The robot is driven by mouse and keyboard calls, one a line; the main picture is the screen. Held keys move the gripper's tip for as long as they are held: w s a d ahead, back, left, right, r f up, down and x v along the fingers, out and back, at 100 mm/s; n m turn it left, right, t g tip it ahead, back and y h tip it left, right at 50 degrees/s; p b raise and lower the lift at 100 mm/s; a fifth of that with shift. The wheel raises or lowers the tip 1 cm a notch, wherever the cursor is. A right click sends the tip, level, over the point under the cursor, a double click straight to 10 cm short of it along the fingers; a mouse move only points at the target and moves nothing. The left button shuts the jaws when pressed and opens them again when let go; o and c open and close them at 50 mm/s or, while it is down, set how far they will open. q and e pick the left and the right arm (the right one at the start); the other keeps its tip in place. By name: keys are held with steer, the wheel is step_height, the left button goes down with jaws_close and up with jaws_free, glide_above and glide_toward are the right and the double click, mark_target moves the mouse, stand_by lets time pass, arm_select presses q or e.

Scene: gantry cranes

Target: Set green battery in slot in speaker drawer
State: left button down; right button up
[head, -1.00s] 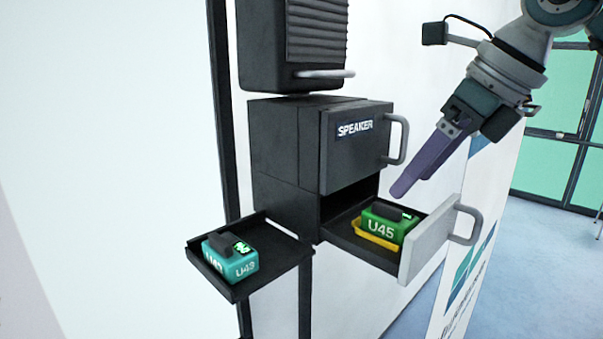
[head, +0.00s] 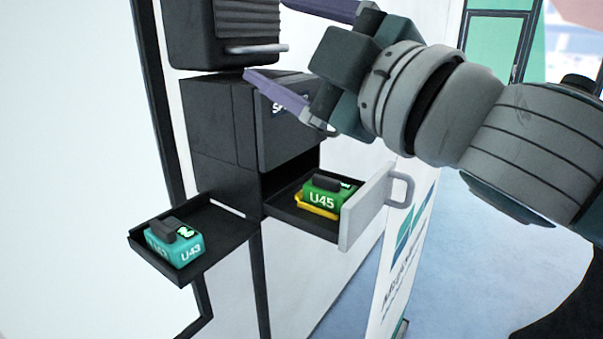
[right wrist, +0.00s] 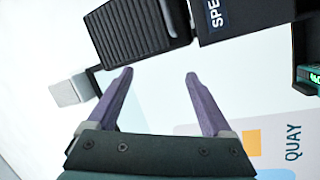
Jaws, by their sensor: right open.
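The green battery (head: 325,194), marked U45 with a dark grip on top, sits in the yellow-edged slot (head: 316,212) inside the open speaker drawer (head: 370,207). The dark speaker cabinet (head: 222,140) stands behind the drawer, and part of it shows in the right wrist view (right wrist: 250,17). My right gripper (head: 262,42) is open with nothing between its purple fingers. It is above and in front of the cabinet, apart from the battery. It also shows in the right wrist view (right wrist: 158,75). My left gripper is not in view.
A teal battery (head: 178,241) marked U43 lies on a black side tray (head: 221,254) left of the drawer. A ribbed dark box (head: 235,30) with a grey handle is mounted above. Blue floor (head: 440,280) is clear at the right.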

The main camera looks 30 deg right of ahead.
mark_target(354, 200)
steer(key=s+d+f+m+g+h, duration=0.1)
steer(key=s+f+m+g, duration=0.1)
steer(key=f, duration=0.3)
steer(key=s+d+f+m+g+h, duration=0.1)
steer(key=s+f+m+g+h, duration=0.1)
steer(key=f+m+g, duration=0.1)
steer(key=s+d+f+m+g+h, duration=0.1)
steer(key=s+d+f+m+g, duration=0.1)
steer(key=f, duration=0.4)
steer(key=shift+s+f+m+h, duration=0.2)
steer(key=shift+f+m+h, duration=0.15)
steer(key=shift+m, duration=0.55)
steer(key=s+a+f+m+g+y, duration=0.1)
steer(key=s+f+g, duration=0.3)
steer(key=s, duration=0.4)
steer(key=s+a+f+m+g+y, duration=0.1)
steer(key=s+a+f+m+g, duration=0.1)
steer(key=s+f+g, duration=0.3)
steer(key=s+a+f, duration=0.1)
steer(key=s+f, duration=0.1)
steer(key=s, duration=0.2)
steer(key=shift+a+g, duration=0.3)
steer(key=shift+a, duration=0.05)
steer(key=shift+y, duration=0.25)
